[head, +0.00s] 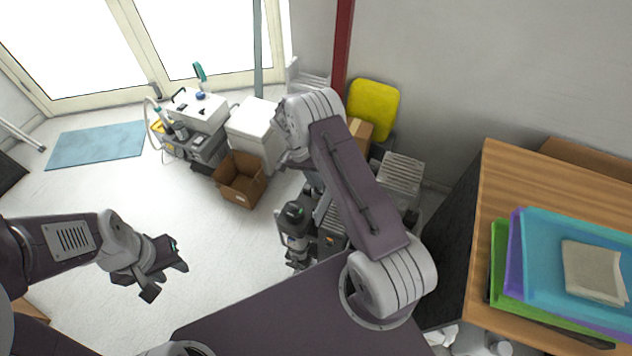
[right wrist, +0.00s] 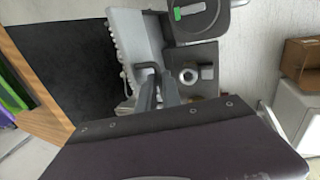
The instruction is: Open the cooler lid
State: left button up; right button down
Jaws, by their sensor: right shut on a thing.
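A white box-shaped cooler (head: 254,128) stands on the floor behind an open cardboard box; its lid looks closed, and my right arm covers its right edge. Part of a white box, likely the cooler, shows at the right edge of the right wrist view (right wrist: 300,115). My left gripper (head: 165,281) is open and empty above the floor, well in front of the cooler. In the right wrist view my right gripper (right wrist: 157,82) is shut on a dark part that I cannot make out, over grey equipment.
The cardboard box (head: 240,179) stands close in front of the cooler. Grey equipment (head: 296,222) stands below my right arm. A wheeled unit (head: 196,130) is left of the cooler. A wooden-topped cabinet (head: 505,190) with trays is at right.

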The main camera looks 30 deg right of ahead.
jog(key=shift+w, duration=0.1)
jog(key=c, duration=1.5)
grip_release()
jog(key=shift+r, duration=0.1)
